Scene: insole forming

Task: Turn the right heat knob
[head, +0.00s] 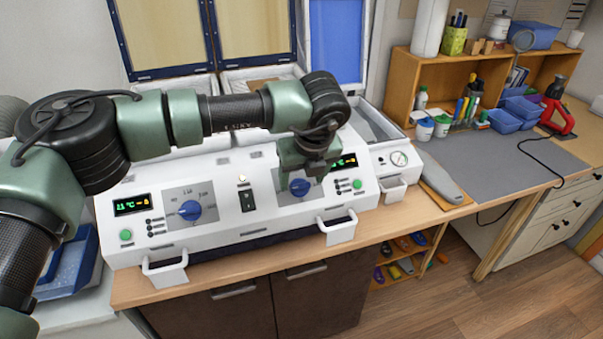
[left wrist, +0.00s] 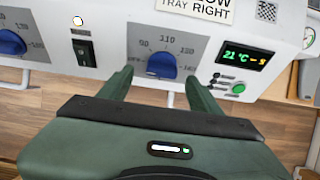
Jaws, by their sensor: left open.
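The right heat knob is a blue dial (head: 299,187) on a grey scale plate on the white machine's front panel. In the left wrist view the blue knob (left wrist: 161,65) shows between and beyond my fingertips. My left gripper (head: 300,170) is in front of the right part of the panel, at this knob. In the left wrist view my left gripper (left wrist: 155,80) is open, with one green finger on each side of the knob. I cannot tell whether a finger touches it. The right display (left wrist: 246,57) reads 21 °C; in the head view my gripper partly covers it.
The left heat knob (head: 189,210) and a black switch (head: 247,200) sit left on the panel. White handles (head: 165,271) stick out below it. A grey mat (head: 500,165) and a wooden shelf (head: 450,80) are at the right.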

